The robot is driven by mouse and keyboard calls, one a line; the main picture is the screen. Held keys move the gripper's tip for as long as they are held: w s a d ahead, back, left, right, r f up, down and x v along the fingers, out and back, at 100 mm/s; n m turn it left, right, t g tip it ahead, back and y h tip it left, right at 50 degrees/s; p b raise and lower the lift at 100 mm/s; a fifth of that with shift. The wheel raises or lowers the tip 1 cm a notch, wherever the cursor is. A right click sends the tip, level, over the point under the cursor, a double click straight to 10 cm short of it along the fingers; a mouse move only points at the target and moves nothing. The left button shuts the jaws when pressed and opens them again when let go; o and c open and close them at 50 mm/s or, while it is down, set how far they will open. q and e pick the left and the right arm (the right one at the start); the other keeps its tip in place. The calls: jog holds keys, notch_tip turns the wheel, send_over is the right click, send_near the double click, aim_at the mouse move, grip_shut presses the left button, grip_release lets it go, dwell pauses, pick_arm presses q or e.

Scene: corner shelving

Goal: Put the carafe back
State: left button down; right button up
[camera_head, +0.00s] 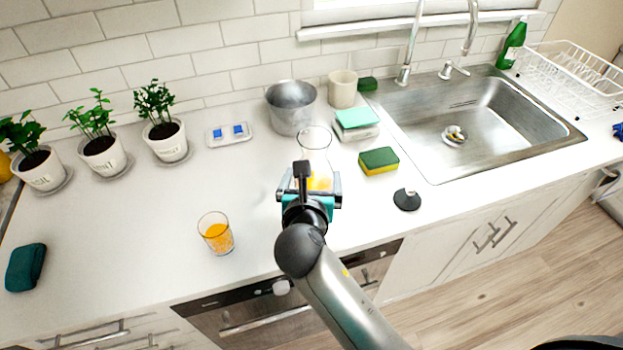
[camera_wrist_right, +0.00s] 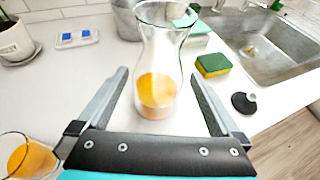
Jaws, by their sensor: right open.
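The carafe (camera_head: 314,140) is clear glass with orange liquid in its lower part. It stands upright on the counter in front of the metal pot, partly hidden by my right gripper in the head view. My right gripper (camera_head: 309,187) is open at the carafe. In the right wrist view the carafe (camera_wrist_right: 156,85) stands between the two spread fingers of the gripper (camera_wrist_right: 155,90), with gaps seen at both sides. A glass of orange juice (camera_head: 216,233) stands on the counter to the left of the gripper. My left gripper is not in view.
The sink (camera_head: 480,115) is at right. Several potted plants (camera_head: 103,154) stand at left. The counter's left-middle is clear.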

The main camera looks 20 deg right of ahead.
jog(key=shift+v, duration=1.55)
jog(key=s+d+f+m+g+y, duration=0.25)
jog(key=s+f+m+g, duration=0.2)
jog(key=s+m, duration=0.8)
jog(key=s+d+f+m+g+y, duration=0.25)
jog(key=s+f+m+g, duration=0.4)
jog(key=m, duration=1.05)
jog(key=s+f+b, duration=0.2)
jog(key=f+b, duration=0.1)
jog(key=f, duration=1)
jog(key=s+f+b, duration=0.2)
jog(key=f, duration=1)
jog(key=s+d+f+b, duration=0.1)
jog(key=s+f+b, duration=0.1)
jog(key=s+f, duration=0.5)
jog(key=s+d+f+b, duration=0.1)
jog(key=s+f+b, duration=0.2)
jog(key=s+f, duration=0.4)
notch_tip(320, 180, down, 5)
jog(key=shift+s+r+g, duration=0.1)
jog(key=shift+s+g, duration=0.1)
jog(key=shift+g, duration=0.1)
